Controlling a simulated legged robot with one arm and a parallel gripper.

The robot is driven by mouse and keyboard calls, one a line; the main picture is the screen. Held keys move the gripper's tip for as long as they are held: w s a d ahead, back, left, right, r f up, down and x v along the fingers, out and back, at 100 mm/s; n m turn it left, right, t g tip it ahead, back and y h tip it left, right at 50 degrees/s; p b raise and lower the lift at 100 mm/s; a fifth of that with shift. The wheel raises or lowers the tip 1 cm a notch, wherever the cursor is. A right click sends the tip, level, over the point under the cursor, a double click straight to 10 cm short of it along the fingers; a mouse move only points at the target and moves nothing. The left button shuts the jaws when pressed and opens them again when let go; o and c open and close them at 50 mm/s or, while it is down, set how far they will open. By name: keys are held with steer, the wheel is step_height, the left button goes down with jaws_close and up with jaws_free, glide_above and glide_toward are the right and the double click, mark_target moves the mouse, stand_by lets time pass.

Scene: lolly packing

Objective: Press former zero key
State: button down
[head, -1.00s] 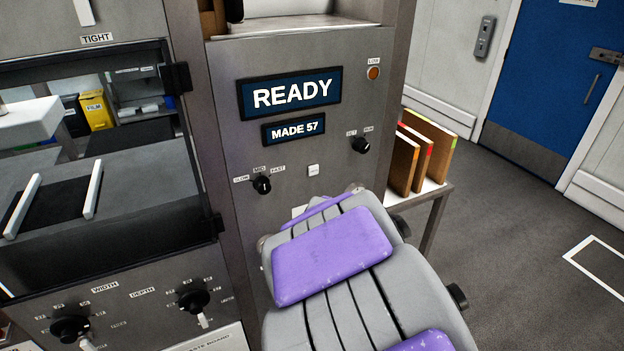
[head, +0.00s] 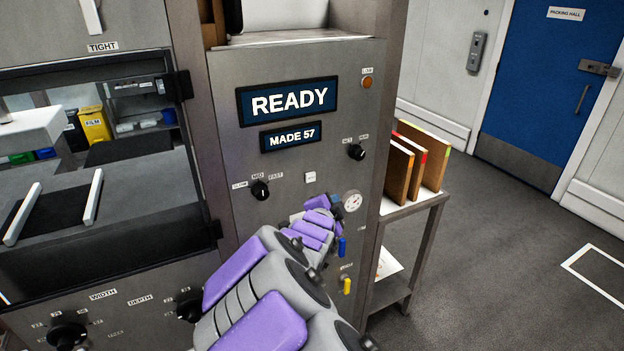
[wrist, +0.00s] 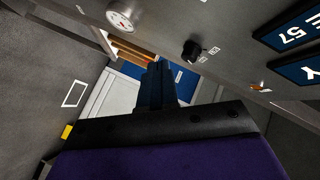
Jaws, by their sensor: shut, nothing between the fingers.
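A small white square key (head: 310,177) sits on the grey machine panel (head: 225,130) below the MADE 57 display (head: 290,136). Its lettering is too small to read, so I cannot tell whether it is the former zero key. My arm reaches toward the panel, below and right of that key. My gripper (wrist: 158,78) shows in the wrist view with its dark fingers shut and empty, apart from the panel. In the head view the gripper is hard to make out at the arm's far end.
The READY display (head: 288,101) is above. Black knobs (head: 260,190) (head: 356,152), a round gauge (head: 352,201), a blue handle (head: 342,247) and a yellow handle (head: 347,286) surround the arm. A side table (head: 425,200) with brown boards (head: 400,170) stands right. Floor beyond is clear.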

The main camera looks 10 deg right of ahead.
mark_target(310, 177)
steer(key=shift+w+a+p, duration=0.55)
steer(key=shift+w+p, duration=0.85)
steer(key=shift+p, duration=0.25)
steer(key=shift+w+a+p, duration=0.55)
steer(key=shift+w+p, duration=0.85)
steer(key=shift+p, duration=0.2)
steer(key=shift+w+a+p, duration=0.55)
steer(key=shift+w+p, duration=0.85)
steer(key=shift+p, duration=0.25)
steer(key=shift+w, duration=0.1)
steer(key=shift+w+p, duration=0.25)
steer(key=shift+p, duration=0.05)
steer(key=shift+w+a+p, duration=0.2)
steer(key=shift+w+p, duration=0.1)
steer(key=shift+w, duration=0.05)
steer(key=shift+s+b, duration=0.15)
steer(key=shift+b, duration=0.15)
steer(key=shift+s+d+b, duration=0.3)
steer(key=shift+s+b, duration=0.35)
steer(key=shift+b, duration=0.05)
